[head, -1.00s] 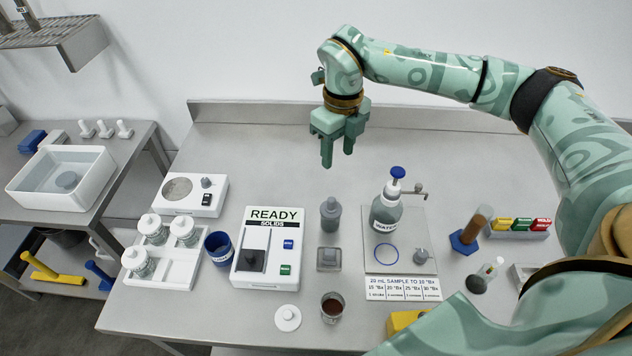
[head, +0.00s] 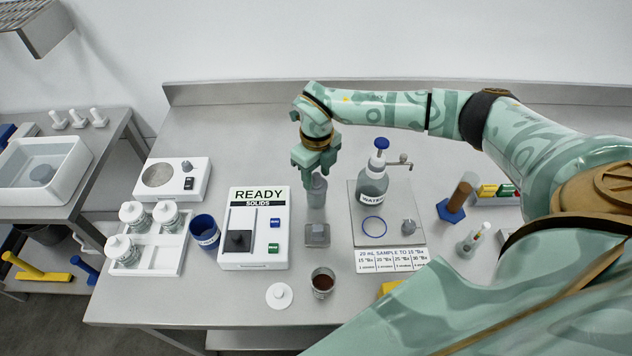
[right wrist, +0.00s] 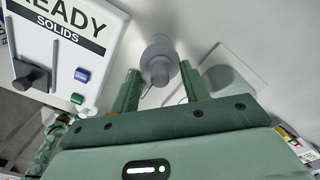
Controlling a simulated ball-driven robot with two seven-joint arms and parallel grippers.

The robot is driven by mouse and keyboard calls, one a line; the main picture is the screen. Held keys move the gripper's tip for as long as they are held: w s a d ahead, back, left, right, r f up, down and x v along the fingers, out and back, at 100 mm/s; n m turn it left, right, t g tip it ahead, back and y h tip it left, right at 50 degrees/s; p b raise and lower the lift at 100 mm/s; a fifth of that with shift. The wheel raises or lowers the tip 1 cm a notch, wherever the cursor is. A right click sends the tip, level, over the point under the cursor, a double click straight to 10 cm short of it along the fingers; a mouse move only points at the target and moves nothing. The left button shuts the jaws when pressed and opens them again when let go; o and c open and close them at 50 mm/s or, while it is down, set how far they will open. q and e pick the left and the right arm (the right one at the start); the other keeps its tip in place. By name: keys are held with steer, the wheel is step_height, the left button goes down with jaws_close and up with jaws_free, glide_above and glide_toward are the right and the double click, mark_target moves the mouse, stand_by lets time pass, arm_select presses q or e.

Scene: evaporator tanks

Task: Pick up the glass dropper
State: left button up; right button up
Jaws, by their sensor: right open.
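A grey, bulb-topped upright piece (head: 317,191), which I take to be the glass dropper, stands on the table right of the READY solids meter. I cannot make out clear glass on it. My right gripper (head: 318,176) is just above and behind it, pointing down, and partly covers its top. In the right wrist view the grey piece (right wrist: 158,58) shows between the tips of my two green fingers, which are apart. The right gripper is open and holds nothing. I cannot tell whether a finger touches the piece. My left gripper is not in view.
The READY meter (head: 255,228) is close on the left. A small grey block (head: 317,235) and a brown-filled cup (head: 322,282) are in front. A water pump bottle (head: 373,186) stands on a plate (head: 392,236) at right. The table behind is clear.

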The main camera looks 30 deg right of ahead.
steer(key=shift+f, duration=0.2)
jaws_close()
step_height(320, 180, up, 11)
steer(key=p, duration=0.2)
stand_by(0.4)
